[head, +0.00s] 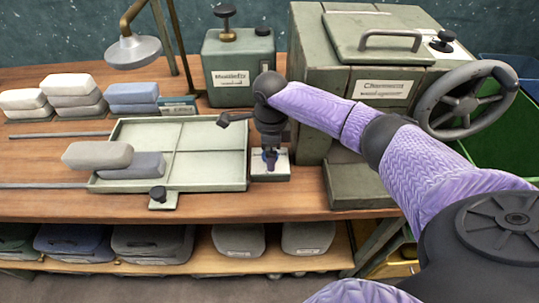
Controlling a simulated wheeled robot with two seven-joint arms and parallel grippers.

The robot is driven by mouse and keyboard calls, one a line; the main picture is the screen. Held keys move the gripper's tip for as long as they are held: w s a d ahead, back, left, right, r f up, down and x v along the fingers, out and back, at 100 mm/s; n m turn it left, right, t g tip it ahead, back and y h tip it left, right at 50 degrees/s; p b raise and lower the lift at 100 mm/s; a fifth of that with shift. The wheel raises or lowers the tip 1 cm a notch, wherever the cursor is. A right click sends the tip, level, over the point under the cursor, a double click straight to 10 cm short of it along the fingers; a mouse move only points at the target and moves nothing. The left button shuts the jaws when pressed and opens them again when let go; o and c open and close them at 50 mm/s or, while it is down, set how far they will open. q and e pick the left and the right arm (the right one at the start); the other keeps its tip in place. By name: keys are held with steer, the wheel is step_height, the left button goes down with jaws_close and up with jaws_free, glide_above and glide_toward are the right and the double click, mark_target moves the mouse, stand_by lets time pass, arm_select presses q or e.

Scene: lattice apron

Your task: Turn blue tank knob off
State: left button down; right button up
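My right arm comes in from the right, and its dark gripper (269,150) points down over a small pale block (272,176) on the wooden bench. A small blue-purple piece (270,160) shows at the fingertips, on top of this block. The fingers overlap it, and I cannot tell whether they grip it or only surround it. A grey-green tank (227,81) with a label stands behind the gripper. It has a black knob (225,12) on top and a smaller dark cap (262,31). No tank in view looks clearly blue. My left gripper is not in view.
A shallow pale tray (210,172) lies left of the gripper, with grey blocks (97,155) at its left side. A large grey-green machine (313,75) with a dark handwheel (467,100) stands at right. A lamp-like head (133,50) hangs at back left. Stacked blocks (72,83) sit behind.

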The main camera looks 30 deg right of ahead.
steer(key=shift+f, duration=0.3)
